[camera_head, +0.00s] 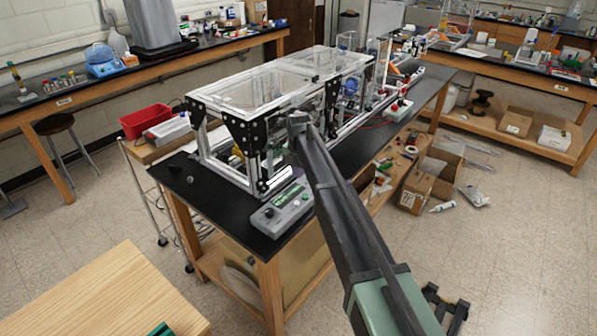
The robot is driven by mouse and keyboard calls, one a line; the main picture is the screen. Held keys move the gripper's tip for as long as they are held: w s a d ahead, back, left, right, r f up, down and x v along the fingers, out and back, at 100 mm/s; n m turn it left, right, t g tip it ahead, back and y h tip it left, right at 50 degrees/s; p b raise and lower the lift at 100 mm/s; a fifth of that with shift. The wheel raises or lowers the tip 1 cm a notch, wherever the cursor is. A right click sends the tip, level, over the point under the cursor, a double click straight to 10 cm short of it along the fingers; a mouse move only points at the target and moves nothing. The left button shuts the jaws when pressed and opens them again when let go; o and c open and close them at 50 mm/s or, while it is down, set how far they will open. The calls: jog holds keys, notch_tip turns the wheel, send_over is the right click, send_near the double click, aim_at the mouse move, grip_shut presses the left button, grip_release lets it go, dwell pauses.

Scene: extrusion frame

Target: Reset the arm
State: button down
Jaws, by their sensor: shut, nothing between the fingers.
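My arm crosses the camera_head view from the lower right edge up to the middle. Its dark far end overlaps the near right corner of the extrusion frame (222,160); I cannot tell whether it touches. I cannot make out my gripper's fingers at that end. The frame is a clear-topped box of metal bars with black corner plates, standing on a black-topped bench (232,209). My arm hides part of the bench's right side.
A grey control box (283,208) sits at the bench's near edge. A red bin (145,121) stands on a cart to the left. A wooden table (100,295) fills the lower left. Cardboard boxes (416,188) are on the floor right of the bench. Open floor lies farther right.

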jog(key=shift+r, duration=0.5)
jog(key=s+d+f+m+b, duration=0.2)
jog(key=s+d+m, duration=0.5)
jog(key=s+m, duration=0.2)
jog(key=s+d+f+m+b, duration=0.2)
jog(key=s+d+m, duration=0.6)
jog(key=s, duration=0.6)
jog(key=s+d+f+m+b, duration=0.2)
jog(key=s+d+m, duration=0.6)
jog(key=s+m, duration=0.3)
jog(key=shift+s+f+m, duration=0.15)
jog(key=shift+s+m, duration=0.25)
jog(key=shift+m, duration=0.2)
